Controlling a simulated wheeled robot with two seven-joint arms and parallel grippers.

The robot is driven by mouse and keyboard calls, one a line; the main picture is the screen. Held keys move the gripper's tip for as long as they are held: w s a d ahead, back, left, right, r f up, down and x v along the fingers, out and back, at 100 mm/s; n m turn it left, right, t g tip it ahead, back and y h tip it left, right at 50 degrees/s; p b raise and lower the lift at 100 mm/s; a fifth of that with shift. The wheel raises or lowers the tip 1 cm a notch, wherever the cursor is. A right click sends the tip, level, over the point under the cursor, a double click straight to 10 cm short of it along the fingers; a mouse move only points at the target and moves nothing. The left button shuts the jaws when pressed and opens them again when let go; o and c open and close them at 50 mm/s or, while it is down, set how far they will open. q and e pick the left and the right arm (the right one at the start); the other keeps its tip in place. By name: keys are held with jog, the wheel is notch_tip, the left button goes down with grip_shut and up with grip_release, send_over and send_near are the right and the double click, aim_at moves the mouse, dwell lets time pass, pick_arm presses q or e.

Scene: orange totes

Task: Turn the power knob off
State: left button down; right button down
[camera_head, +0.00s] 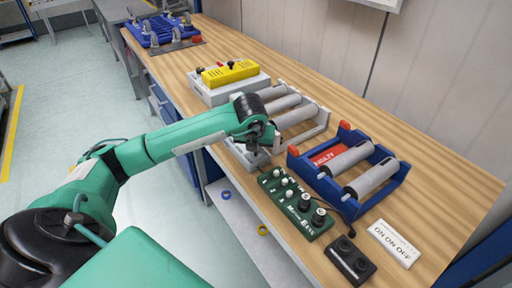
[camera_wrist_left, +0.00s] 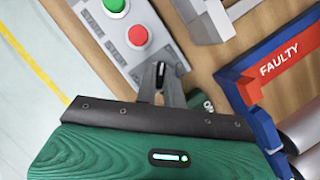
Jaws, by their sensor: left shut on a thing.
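My left gripper (camera_head: 258,150) is at the grey control box (camera_head: 240,160), near the front edge of the bench. In the left wrist view this box (camera_wrist_left: 120,52) carries a green button (camera_wrist_left: 115,5) and a red button (camera_wrist_left: 138,36). Below them, the left gripper (camera_wrist_left: 161,76) is shut on a small black knob (camera_wrist_left: 161,70), with one finger on each side. The fingers hide part of the knob, and its setting cannot be read. In the head view the arm and gripper cover most of the box. My right gripper is not in view.
A blue rack marked FAULTY (camera_head: 355,206) with grey rollers stands right of the gripper. A green box with knobs (camera_head: 290,206), a dark box (camera_head: 350,260) and a white label plate (camera_head: 395,243) lie near the front. A yellow unit (camera_head: 230,73) stands behind.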

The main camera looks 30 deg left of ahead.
pick_arm(q)
jog(key=shift+a+r, duration=0.1)
jog(key=c, duration=1.5)
grip_release()
